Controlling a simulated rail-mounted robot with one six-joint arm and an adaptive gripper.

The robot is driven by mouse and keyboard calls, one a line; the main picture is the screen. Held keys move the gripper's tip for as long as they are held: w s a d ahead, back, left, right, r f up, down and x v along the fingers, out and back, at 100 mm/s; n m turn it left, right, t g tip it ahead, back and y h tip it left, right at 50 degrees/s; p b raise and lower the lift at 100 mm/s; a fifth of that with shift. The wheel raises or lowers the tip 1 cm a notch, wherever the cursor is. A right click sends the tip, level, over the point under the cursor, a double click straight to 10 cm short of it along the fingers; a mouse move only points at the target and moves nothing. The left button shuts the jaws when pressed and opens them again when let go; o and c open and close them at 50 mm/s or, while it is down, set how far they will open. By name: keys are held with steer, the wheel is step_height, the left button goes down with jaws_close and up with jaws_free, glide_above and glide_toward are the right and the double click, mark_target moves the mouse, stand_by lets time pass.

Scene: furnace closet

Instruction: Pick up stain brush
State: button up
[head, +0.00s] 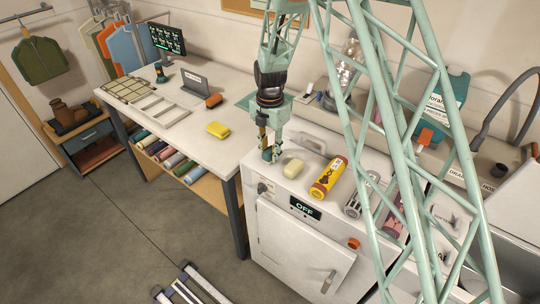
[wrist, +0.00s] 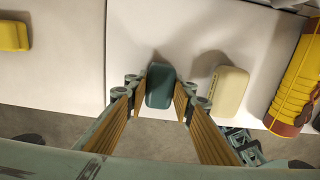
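A dark teal rounded block (wrist: 160,86) lies between my fingers in the wrist view. It may be the stain brush, but I see no bristles or label. My gripper (head: 269,152) points down at the near left corner of the white cabinet top in the head view. In the wrist view its two wood-toned fingers (wrist: 161,92) stand close on either side of the teal block. I cannot tell whether both pads touch it. The block is mostly hidden by my gripper in the head view.
A cream block (head: 293,168) sits just right of my gripper, then a yellow-orange canister (head: 328,177). A worktable (head: 215,150) to the left bears a yellow block (head: 218,130) and a red-orange item (head: 213,101). The cabinet top's front edge is close.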

mark_target(270, 150)
steer(key=shift+c, duration=1.4)
steer(key=shift+r, duration=0.15)
steer(key=shift+r+b, duration=0.35)
steer(key=shift+r, duration=4.55)
steer(key=shift+o, duration=1.4)
steer(key=shift+c, duration=1)
